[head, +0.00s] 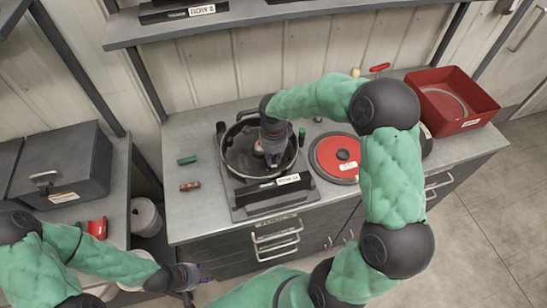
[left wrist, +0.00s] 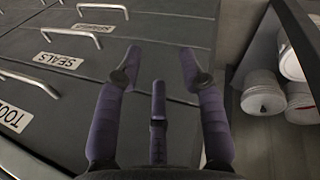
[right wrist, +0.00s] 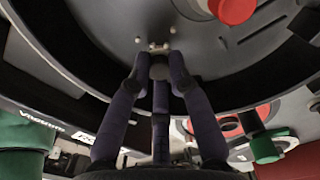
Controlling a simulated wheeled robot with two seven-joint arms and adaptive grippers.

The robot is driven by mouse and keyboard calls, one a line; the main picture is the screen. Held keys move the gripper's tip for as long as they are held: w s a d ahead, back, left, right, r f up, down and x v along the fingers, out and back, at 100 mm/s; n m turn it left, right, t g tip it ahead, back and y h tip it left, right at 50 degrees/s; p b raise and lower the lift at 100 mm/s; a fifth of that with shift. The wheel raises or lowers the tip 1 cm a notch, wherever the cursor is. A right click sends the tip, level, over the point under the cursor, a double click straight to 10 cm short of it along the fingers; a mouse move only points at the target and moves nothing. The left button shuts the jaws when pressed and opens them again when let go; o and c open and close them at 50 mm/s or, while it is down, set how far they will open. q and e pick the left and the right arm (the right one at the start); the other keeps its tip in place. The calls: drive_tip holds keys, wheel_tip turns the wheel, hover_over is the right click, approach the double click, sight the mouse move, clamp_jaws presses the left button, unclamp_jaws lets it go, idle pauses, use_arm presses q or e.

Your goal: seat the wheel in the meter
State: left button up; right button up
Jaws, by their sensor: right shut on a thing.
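The meter (head: 262,187) is a dark round housing with a raised rim, on a flat base with a white label, on the bench. A dark grey disc, which looks like the wheel (head: 240,156), lies within the rim. In the right wrist view the wheel (right wrist: 215,60) fills the upper part, with small pale studs. My right gripper (head: 273,155) reaches down inside the rim, shut on the small hub at the wheel's middle; it also shows in the right wrist view (right wrist: 158,70). Whether the wheel sits flat is hidden. My left gripper (head: 190,280) is open and empty, low in front of the drawers.
A red disc with a black knob (head: 327,153) lies right of the meter. A red bin (head: 470,122) stands further right. A green piece (head: 187,160) and a brown-red piece (head: 190,186) lie left. A shelf (head: 230,22) overhangs the back. A dark box (head: 70,160) stands far left.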

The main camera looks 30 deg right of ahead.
drive_tip(key=shift+f+b, duration=1)
drive_tip(key=shift+b, duration=0.35)
idle(2.1)
drive_tip(key=o, duration=1)
drive_tip(key=shift+c, duration=0.2)
drive_tip(key=shift+r, duration=0.2)
drive_tip(key=shift+c, duration=0.4)
drive_tip(key=shift+r+p, duration=2.85)
drive_tip(key=shift+r, duration=1.75)
